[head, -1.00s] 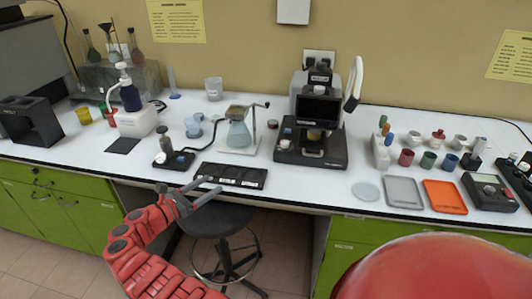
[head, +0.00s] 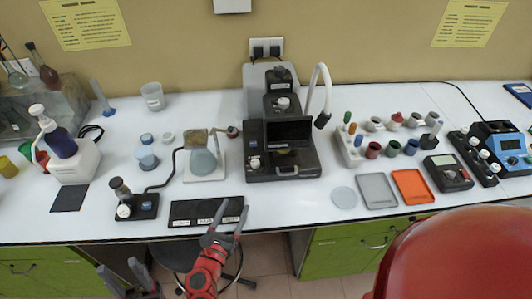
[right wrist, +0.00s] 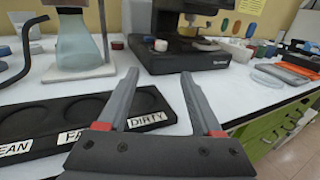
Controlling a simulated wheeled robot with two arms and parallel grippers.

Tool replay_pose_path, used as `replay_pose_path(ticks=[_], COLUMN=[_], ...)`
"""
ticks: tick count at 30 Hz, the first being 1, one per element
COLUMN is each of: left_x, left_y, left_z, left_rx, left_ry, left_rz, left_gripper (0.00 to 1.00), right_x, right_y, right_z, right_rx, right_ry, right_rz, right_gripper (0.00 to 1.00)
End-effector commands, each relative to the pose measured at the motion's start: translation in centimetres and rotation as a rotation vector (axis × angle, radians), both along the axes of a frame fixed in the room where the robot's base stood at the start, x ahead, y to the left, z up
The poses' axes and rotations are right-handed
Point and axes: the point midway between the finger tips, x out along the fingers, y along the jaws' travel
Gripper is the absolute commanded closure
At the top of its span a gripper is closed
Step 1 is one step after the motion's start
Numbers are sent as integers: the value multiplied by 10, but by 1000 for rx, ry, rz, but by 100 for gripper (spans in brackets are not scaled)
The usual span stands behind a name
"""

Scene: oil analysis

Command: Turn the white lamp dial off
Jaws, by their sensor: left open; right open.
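A white dial (head: 254,163) sits at the front left of the black instrument (head: 285,165); it also shows in the right wrist view (right wrist: 160,45). Another pale round knob (head: 283,103) sits higher on the instrument. A white bent-neck lamp (head: 321,85) rises at its right side. My right gripper (head: 222,228) is open and empty by the right end of the black tray, to the left of and in front of the dial. In the right wrist view its fingers (right wrist: 155,95) are spread, apart from the dial. My left gripper (head: 125,278) is open at the bottom left, in front of the bench.
The black tray (head: 180,213), with labels reading FAIR and DIRTY, lies at the bench's front edge. A flask on a stand (head: 203,160) stands left of the instrument. A grey tray (head: 377,190) and an orange tray (head: 411,186) lie to the right. The bench before the instrument is clear.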

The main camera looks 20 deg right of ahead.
Motion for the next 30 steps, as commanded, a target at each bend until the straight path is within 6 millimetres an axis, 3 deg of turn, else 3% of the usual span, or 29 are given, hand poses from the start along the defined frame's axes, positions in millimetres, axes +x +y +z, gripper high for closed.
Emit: replay_pose_path(ticks=[5, 21, 30], left_x=[0, 0, 0], left_y=[0, 0, 0], left_z=[6, 31, 34], left_rx=[0, 0, 0], left_ry=[0, 0, 0], left_rz=[0, 0, 0], left_gripper=[50, 50, 50], right_x=[17, 111, 133], right_y=[-15, -92, -109], right_z=[1, 1, -1], right_rx=[-2, -2, -2], right_ry=[2, 3, 2], right_rz=[-4, -4, -1], right_gripper=[33, 33, 33])
